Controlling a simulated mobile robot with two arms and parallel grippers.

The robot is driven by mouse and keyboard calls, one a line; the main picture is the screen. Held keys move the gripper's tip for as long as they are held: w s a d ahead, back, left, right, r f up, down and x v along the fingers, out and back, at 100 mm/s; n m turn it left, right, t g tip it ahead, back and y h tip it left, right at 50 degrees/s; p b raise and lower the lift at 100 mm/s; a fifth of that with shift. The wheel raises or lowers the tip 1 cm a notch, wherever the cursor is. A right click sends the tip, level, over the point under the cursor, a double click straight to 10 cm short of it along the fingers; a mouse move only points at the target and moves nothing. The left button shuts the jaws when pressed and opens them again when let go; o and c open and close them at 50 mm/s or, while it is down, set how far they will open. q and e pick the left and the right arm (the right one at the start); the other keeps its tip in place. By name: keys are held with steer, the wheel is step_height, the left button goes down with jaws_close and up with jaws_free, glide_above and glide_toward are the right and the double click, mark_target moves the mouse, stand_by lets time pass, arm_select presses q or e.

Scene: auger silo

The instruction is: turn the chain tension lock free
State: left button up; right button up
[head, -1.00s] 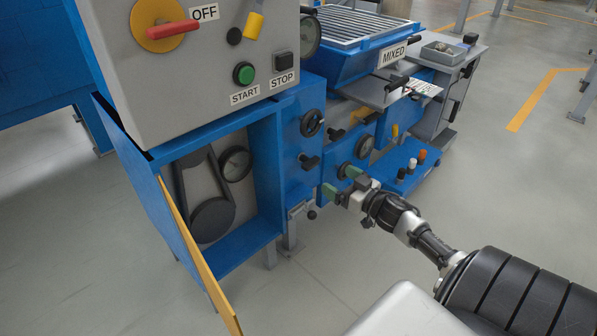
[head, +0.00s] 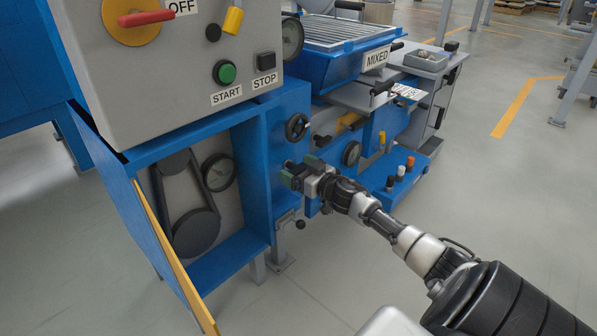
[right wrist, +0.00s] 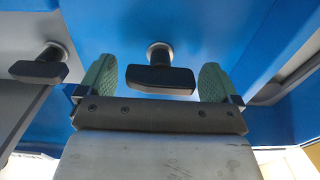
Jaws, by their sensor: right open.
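No label marks the chain tension lock; a black T-handle (right wrist: 160,80) on a blue panel is the likely part. In the right wrist view it lies crosswise between the two green fingertips of my right gripper (right wrist: 157,82), with a gap on each side. My right gripper (head: 299,170) is open in the head view, close to the blue panel below a black handwheel (head: 297,127), and hides the T-handle there. A dark chain or belt loop (head: 196,233) shows in the open cabinet on the left. My left gripper is out of view.
A second black T-handle (right wrist: 40,69) is on a grey part at left in the right wrist view. The open cabinet door (head: 180,260) sticks out toward me. A small black ball handle (head: 300,224) is below my gripper.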

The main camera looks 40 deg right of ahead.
steer(key=shift+c, duration=0.2)
steer(key=c, duration=0.9)
